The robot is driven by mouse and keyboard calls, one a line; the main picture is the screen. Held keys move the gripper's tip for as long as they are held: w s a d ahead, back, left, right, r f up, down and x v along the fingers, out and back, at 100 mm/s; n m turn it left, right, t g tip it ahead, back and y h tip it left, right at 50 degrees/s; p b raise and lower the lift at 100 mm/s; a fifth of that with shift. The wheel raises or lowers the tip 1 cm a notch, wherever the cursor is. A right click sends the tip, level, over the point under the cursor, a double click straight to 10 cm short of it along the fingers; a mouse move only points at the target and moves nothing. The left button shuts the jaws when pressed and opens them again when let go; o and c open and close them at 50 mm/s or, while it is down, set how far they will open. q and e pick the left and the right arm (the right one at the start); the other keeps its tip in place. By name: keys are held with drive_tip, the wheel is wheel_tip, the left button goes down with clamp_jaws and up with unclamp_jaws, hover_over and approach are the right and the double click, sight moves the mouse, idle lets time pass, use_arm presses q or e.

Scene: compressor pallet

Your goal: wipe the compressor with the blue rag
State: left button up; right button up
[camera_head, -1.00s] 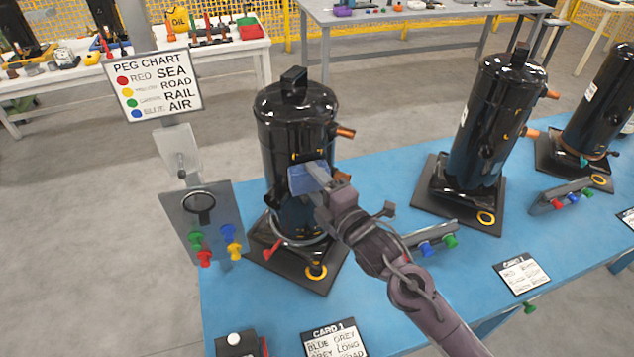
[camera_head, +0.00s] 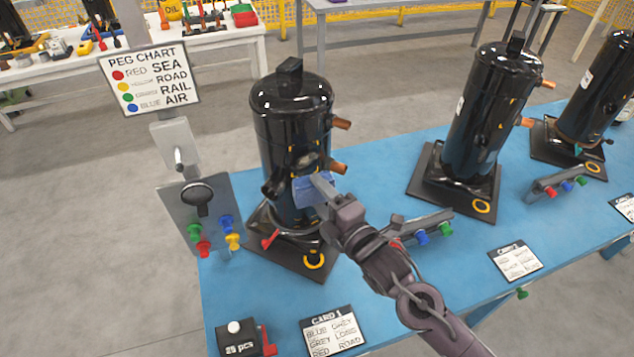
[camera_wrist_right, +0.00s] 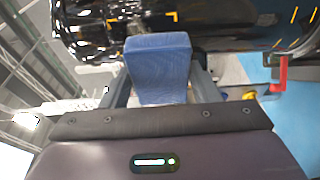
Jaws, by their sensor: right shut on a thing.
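The compressor (camera_head: 290,115) is a tall glossy black cylinder with copper stubs, upright on a dark base plate at the near left end of the blue table. My right gripper (camera_head: 318,188) is shut on the blue rag (camera_head: 312,190), at the front of the compressor's lower body. In the right wrist view the rag (camera_wrist_right: 158,62) is a blue block between the two fingers, its far end against or very close to the black shell (camera_wrist_right: 115,22). I cannot tell if it touches. My left gripper is not in view.
A peg board (camera_head: 180,215) with coloured pegs and the peg chart (camera_head: 150,80) stand left of the compressor. A peg rail (camera_head: 425,232) lies to its right. A card (camera_head: 333,331) and a small box (camera_head: 240,338) lie in front. Two more compressors (camera_head: 490,115) stand further right.

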drive_tip(key=shift+s+d, duration=0.1)
drive_tip(key=shift+s, duration=0.2)
drive_tip(key=shift+s, duration=0.1)
drive_tip(key=shift+s+d+p, duration=0.25)
drive_tip(key=shift+s+p, duration=0.1)
drive_tip(key=shift+s, duration=0.35)
drive_tip(key=shift+s+d+p, duration=0.25)
drive_tip(key=shift+s+p, duration=0.05)
drive_tip(key=shift+s, duration=0.4)
drive_tip(key=shift+w, duration=0.1)
drive_tip(key=shift+w+a+b, duration=0.25)
drive_tip(key=shift+w+a, duration=0.05)
drive_tip(key=shift+w, duration=0.75)
drive_tip(key=shift+w+a+b, duration=0.25)
drive_tip(key=shift+w+a, duration=0.05)
drive_tip(key=shift+w, duration=0.75)
drive_tip(key=shift+w+a+b, duration=0.25)
drive_tip(key=shift+w+a, duration=0.05)
drive_tip(key=shift+w, duration=0.75)
drive_tip(key=shift+w+a+b, duration=0.2)
drive_tip(key=shift+w, duration=0.3)
drive_tip(key=shift+w+a+b, duration=0.15)
drive_tip(key=shift+w, duration=0.35)
